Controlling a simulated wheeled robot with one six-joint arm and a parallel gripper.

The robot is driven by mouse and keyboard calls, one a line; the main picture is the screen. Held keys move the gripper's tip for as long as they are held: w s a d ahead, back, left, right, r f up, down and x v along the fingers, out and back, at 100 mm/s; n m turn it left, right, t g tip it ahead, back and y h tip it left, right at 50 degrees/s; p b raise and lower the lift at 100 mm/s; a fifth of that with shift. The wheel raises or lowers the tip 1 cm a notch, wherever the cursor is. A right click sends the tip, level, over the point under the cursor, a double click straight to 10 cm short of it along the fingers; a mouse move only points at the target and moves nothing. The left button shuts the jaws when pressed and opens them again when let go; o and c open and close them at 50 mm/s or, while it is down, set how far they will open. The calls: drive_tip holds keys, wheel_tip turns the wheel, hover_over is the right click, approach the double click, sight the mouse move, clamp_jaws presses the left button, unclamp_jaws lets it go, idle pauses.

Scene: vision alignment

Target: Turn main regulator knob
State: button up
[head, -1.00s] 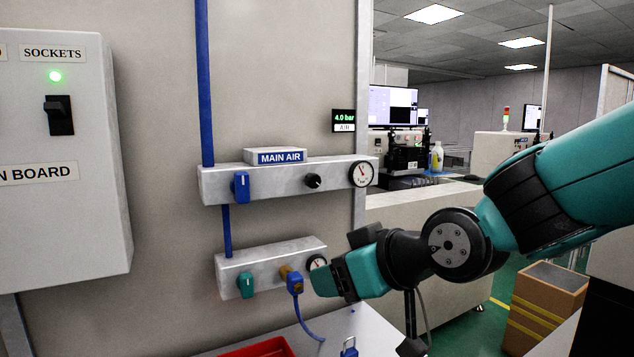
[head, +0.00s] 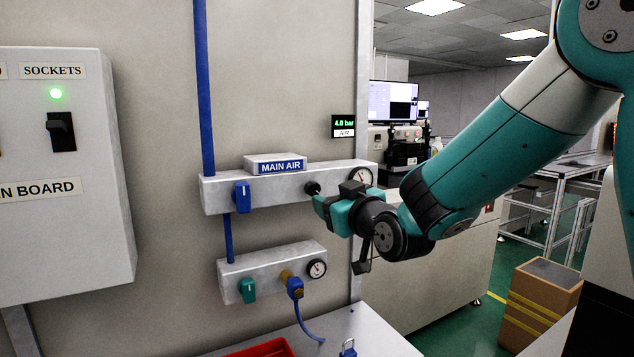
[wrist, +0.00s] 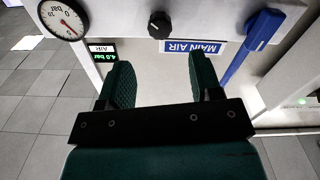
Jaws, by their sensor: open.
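The main regulator knob (head: 312,188) is a small black knob on the upper grey MAIN AIR block (head: 265,192), between a blue valve handle and a round gauge. In the wrist view the knob (wrist: 159,26) sits ahead of the fingertips, sideways between the two fingers. My gripper (head: 325,204) is just right of and below the knob in the head view. Its teal fingers are spread and empty in the wrist view (wrist: 161,70). The knob appears apart from the fingers. The gauge (head: 361,175) is partly hidden by my gripper in the head view.
A blue valve handle (head: 242,197) stands left of the knob. A lower block (head: 265,265) carries a green handle, a blue plug with hose and a small gauge. A 4.0 bar display (head: 343,120) hangs above right. A red tray (head: 265,348) lies below.

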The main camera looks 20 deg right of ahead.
sight(315, 189)
drive_tip(key=w, duration=0.2)
drive_tip(key=w+p, duration=0.1)
drive_tip(key=w, duration=0.2)
drive_tip(key=w+a+p, duration=0.1)
drive_tip(key=w, duration=0.1)
drive_tip(key=shift+w, duration=0.25)
drive_tip(key=c, duration=0.9)
